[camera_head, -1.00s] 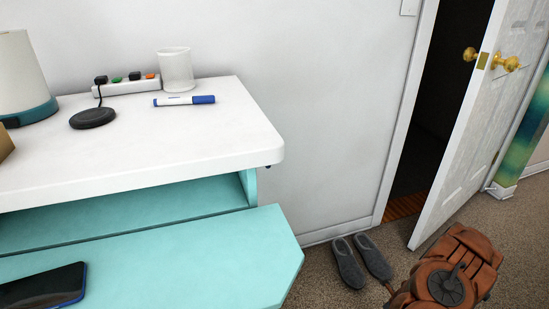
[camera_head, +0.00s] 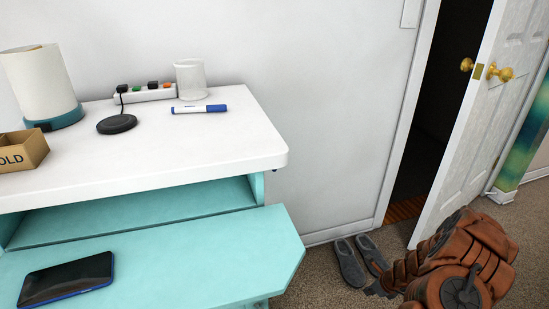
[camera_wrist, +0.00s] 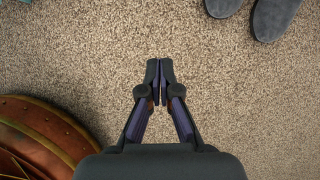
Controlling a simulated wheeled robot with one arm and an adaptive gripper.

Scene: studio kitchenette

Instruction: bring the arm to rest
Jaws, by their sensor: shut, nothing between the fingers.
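My gripper (camera_wrist: 159,82) is shut and empty in the wrist view, with its two dark fingertips together above the speckled carpet (camera_wrist: 85,55). In the head view my orange-brown arm is at the lower right, and the dark gripper end (camera_head: 376,288) shows only in small part beside the grey slippers. The slippers (camera_head: 349,263) lie on the carpet by the wall, and parts of them show at the top right of the wrist view (camera_wrist: 272,18).
A white-topped desk (camera_head: 200,150) stands at the left with a teal pull-out shelf (camera_head: 190,260) bearing a phone (camera_head: 66,279). On top are a marker (camera_head: 200,108), cup (camera_head: 190,80), power strip (camera_head: 145,94), black puck (camera_head: 117,124), paper roll (camera_head: 40,80) and cardboard box (camera_head: 22,151). A door (camera_head: 480,120) stands ajar.

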